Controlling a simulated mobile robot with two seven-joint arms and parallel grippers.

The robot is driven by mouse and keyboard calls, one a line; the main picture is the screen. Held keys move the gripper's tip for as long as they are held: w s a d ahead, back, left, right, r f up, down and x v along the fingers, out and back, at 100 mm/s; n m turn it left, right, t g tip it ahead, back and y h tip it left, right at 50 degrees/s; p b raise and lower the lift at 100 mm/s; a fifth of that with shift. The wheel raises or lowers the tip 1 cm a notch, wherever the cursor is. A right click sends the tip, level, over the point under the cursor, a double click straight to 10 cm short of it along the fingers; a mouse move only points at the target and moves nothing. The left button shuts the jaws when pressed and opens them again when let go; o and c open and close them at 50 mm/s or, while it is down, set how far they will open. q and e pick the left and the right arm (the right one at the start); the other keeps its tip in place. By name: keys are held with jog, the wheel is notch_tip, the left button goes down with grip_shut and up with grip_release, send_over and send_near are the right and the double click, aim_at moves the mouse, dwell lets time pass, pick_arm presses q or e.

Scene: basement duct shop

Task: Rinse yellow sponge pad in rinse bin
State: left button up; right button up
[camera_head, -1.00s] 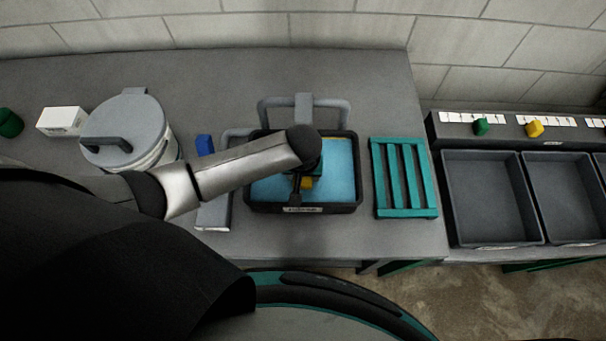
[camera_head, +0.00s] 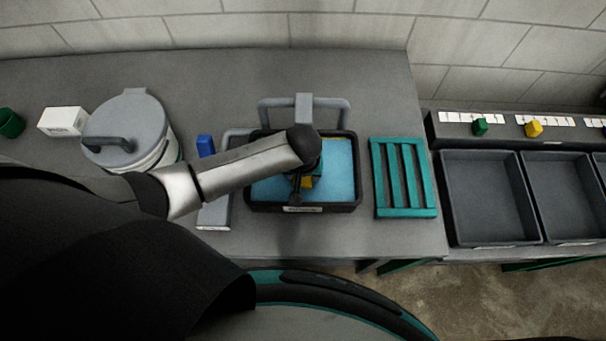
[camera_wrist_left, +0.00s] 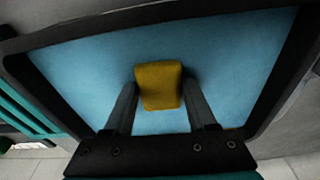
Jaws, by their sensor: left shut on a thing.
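The rinse bin (camera_head: 357,190) is a black tub with pale blue water or a blue floor inside, standing on the grey bench. My left gripper (camera_head: 305,186) reaches down into it and is mostly hidden under my own arm. The yellow sponge pad (camera_head: 308,183) shows as a small yellow patch there. In the left wrist view, the yellow sponge pad (camera_wrist_left: 158,86) sits between the two dark fingers of my left gripper (camera_wrist_left: 160,98), which is shut on it. The blue area surrounds the pad in that view. I cannot tell how deep the pad is. My right gripper is out of view.
A teal slatted rack (camera_head: 405,210) stands right of the bin. Left are a blue block (camera_head: 205,145), a grey-lidded bucket (camera_head: 128,120) and a white box (camera_head: 62,121). A grey pipe frame (camera_head: 303,103) stands behind. Empty dark trays (camera_head: 490,243) are further right.

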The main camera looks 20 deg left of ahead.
pick_arm(q)
jog(key=shift+s+f, duration=0.1)
jog(key=shift+s, duration=0.05)
notch_tip(320, 180, up, 3)
jog(key=p, duration=0.3)
jog(key=shift+r+p, duration=0.55)
jog(key=shift+r, duration=1.5)
